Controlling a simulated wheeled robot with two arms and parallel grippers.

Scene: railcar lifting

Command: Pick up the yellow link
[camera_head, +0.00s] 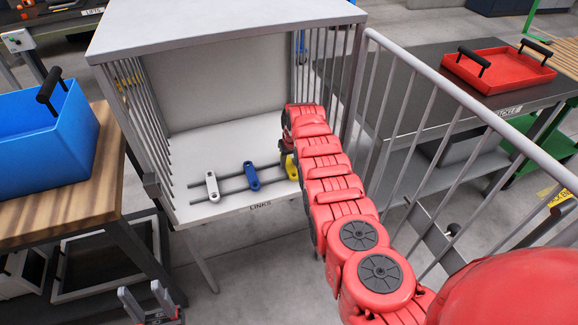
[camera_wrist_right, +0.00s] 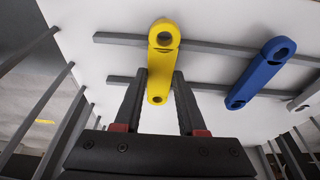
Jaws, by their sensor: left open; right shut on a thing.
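The yellow link (camera_head: 291,168) is at the right end of the row of links in the open cabinet, partly hidden by my right arm. In the right wrist view the yellow link (camera_wrist_right: 158,62) lies across the grey rails, with a round hole at each end. My right gripper (camera_wrist_right: 160,80) has a finger on each side of its lower half and is shut on it. The link appears to be still at the rails. My left gripper (camera_head: 140,292) is open and empty at the bottom left of the head view, low and away from the cabinet.
A blue link (camera_head: 251,176) and a white link (camera_head: 212,187) lie on the same rails (camera_head: 232,182). Vertical bars line the cabinet (camera_head: 215,22) sides. A blue tote (camera_head: 40,135) stands on the left table. A red tray (camera_head: 497,68) sits on the right table behind a railing (camera_head: 460,95).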

